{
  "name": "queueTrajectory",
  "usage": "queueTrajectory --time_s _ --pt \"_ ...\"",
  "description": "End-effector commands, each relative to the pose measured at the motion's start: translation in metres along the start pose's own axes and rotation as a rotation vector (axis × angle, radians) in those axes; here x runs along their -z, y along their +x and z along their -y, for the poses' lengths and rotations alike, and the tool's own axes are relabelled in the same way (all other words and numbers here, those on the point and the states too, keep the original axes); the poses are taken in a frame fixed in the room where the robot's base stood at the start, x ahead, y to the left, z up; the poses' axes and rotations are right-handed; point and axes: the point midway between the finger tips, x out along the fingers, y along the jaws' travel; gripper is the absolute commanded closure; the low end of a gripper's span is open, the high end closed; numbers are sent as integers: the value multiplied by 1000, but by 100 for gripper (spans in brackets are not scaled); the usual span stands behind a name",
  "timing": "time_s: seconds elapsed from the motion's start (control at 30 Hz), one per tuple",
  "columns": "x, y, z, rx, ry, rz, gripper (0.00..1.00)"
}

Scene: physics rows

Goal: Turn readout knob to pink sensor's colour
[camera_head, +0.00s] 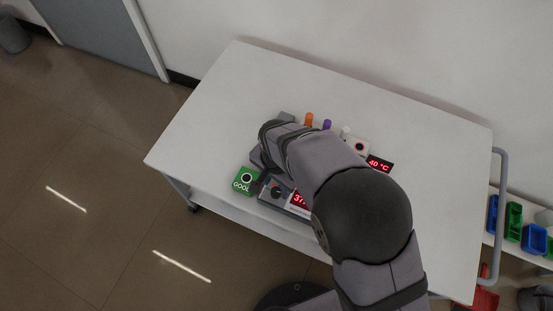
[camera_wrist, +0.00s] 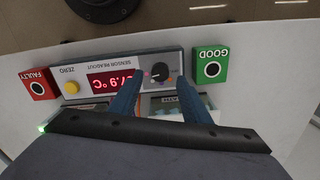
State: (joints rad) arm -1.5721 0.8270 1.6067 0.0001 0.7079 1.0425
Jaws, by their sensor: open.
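The readout panel (camera_wrist: 175,58) appears upside down in the wrist view, with a lit red display (camera_wrist: 110,80) and a dark round knob (camera_wrist: 160,72). A small coloured mark shows at the knob's left side; its pointer is too small to read surely. In the head view, the knob (camera_head: 277,191) shows beside the arm and the display (camera_head: 298,199) is partly covered. My gripper (camera_wrist: 160,82) is open, with one finger on either side of the knob in the picture; I cannot tell whether they touch it. I cannot make out a pink sensor in either view.
A green GOOD box (camera_head: 245,181) and red FAULTY box (camera_wrist: 39,84) flank the panel. A yellow ZERO button (camera_wrist: 71,87) is on it. Orange (camera_head: 309,119), purple (camera_head: 327,124) and white (camera_head: 345,131) pegs stand behind, near a 40 °C display (camera_head: 379,164). The table's left is clear.

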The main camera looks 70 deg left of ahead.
Motion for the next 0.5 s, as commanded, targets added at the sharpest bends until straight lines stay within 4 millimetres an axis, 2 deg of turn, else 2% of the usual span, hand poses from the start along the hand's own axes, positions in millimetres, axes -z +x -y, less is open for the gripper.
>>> queueTrajectory --time_s 0.1,0.3,0.5 --pt "0 -18 1 3 0 -2 57" --pt "0 -40 0 2 1 -1 57" --pt "0 -47 0 0 1 0 57"
